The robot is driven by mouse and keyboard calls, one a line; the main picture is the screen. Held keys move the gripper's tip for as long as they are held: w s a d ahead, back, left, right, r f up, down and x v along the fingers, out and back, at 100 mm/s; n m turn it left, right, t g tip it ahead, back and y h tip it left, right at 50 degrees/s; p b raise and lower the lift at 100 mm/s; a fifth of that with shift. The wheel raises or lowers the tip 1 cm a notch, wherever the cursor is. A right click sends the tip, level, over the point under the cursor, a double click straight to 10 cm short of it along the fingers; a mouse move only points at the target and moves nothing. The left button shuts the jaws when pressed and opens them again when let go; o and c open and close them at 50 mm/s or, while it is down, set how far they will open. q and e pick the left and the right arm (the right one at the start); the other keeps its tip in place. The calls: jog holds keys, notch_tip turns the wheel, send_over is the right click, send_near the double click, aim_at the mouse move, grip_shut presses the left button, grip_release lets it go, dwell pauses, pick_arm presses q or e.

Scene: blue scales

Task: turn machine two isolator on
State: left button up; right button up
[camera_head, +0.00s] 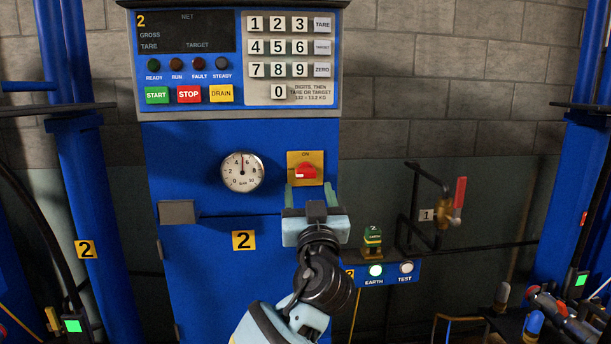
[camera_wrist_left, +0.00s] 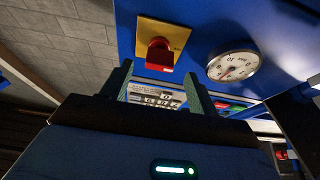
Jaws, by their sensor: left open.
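The isolator of machine two is a red knob (camera_head: 306,171) on a yellow plate (camera_head: 292,160) marked ON at its top, on the blue cabinet front. The knob lies roughly sideways, with a white mark toward its left. My left gripper (camera_head: 311,192) is open and empty just below and in front of the knob, fingers pointing up at the panel. In the left wrist view the knob (camera_wrist_left: 159,57) shows beyond and between the two fingertips (camera_wrist_left: 158,76), apparently untouched. The plate's lower part is partly hidden by the gripper in the head view. My right gripper is not seen.
A round gauge (camera_head: 242,172) is left of the isolator. A keypad and button panel (camera_head: 240,105) juts out above. At right are a green earth plug (camera_head: 373,240), an EARTH/TEST box (camera_head: 390,272) and a red-handled valve (camera_head: 459,194). A grey bracket (camera_head: 178,212) sits at left.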

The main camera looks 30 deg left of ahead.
aim_at(306, 177)
pick_arm(q)
jog(key=shift+p+x, duration=0.45)
jog(key=shift+x, duration=2.55)
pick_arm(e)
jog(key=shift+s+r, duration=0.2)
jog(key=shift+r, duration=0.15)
